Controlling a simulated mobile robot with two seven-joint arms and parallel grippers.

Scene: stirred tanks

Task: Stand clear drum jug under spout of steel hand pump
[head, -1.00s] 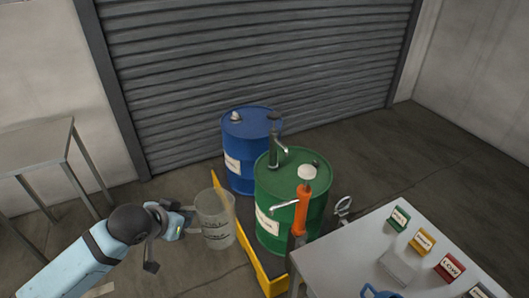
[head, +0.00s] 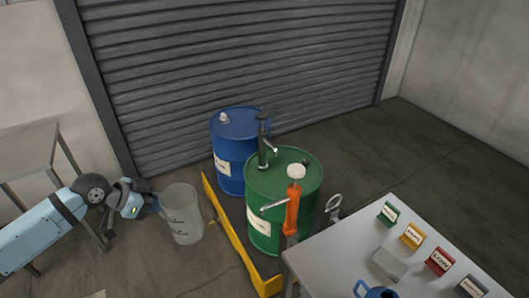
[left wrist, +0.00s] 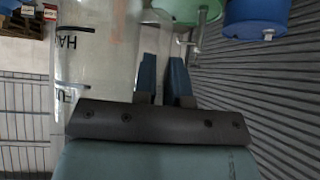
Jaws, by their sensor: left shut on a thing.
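The clear jug (head: 182,222) hangs left of the yellow edge in the head view, a little tilted. It is see-through with dark marks, and it fills the left of the left wrist view (left wrist: 95,60). My left gripper (head: 150,207) is shut on its left side; the exact grip is hard to see. Its fingers (left wrist: 163,78) show beside the jug. The steel hand pump (head: 264,145) stands on the green drum (head: 265,222), with its spout to the right, above the drum top. The jug is apart from the pump, to its lower left. My right gripper is out of view.
A yellow barrier edge (head: 232,235) runs between jug and green drum. A blue drum (head: 228,170) stands behind. An orange pump (head: 292,212) rises by the grey table (head: 335,262), which holds several colored label blocks. Another table (head: 25,145) stands left.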

